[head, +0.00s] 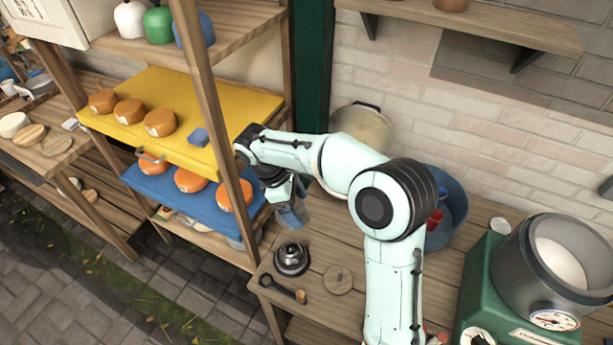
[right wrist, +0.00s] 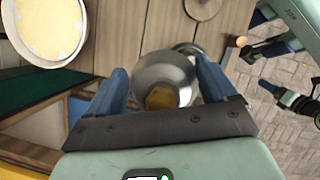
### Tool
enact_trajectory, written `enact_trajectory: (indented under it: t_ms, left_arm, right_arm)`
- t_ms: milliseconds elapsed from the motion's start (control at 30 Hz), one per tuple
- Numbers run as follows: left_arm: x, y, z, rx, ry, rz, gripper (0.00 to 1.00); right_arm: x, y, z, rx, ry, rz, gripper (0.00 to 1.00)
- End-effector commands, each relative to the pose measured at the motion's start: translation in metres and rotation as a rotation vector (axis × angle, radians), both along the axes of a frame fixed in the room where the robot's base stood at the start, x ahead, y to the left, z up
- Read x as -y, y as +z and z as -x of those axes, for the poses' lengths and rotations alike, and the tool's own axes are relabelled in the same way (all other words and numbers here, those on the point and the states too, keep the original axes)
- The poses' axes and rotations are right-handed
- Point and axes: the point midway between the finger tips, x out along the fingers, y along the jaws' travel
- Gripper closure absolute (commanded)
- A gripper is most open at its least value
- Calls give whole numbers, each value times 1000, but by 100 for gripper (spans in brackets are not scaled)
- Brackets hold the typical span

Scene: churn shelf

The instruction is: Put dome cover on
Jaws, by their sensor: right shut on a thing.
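My right gripper (head: 290,208) reaches over the left end of the wooden bench, beside the shelf rack. In the right wrist view its two blue fingers (right wrist: 163,82) are shut on the dome cover (right wrist: 165,70), a silvery rounded piece with a brown knob facing the camera. The cover is mostly hidden by the gripper in the head view. My left gripper does not show in the head view; parts of my other arm show at the right of the right wrist view, too unclear to judge.
A flat wooden disc (head: 338,279) and a dark-handled tool (head: 280,290) lie on the bench. A pale round vessel (head: 362,127), a blue tub (head: 452,205) and a green machine with a steel drum (head: 490,285) stand farther back and right. The rack post (head: 215,110) is close left.

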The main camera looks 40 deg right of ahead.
Motion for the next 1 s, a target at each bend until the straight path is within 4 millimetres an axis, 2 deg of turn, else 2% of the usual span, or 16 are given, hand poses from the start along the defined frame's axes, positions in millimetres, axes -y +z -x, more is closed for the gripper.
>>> enact_trajectory:
  t_ms: [100,267,467,800,1000]
  left_arm:
    - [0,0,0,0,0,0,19]
    - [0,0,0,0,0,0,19]
    - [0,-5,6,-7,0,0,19]
    - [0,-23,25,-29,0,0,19]
    - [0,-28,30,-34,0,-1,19]
  right_arm:
    - [-21,-10,20,1,6,5,55]
    - [-34,-17,33,5,5,11,55]
    - [-36,-25,36,4,5,12,55]
    - [-36,-51,37,1,4,11,55]
    - [-36,-57,35,4,4,10,55]
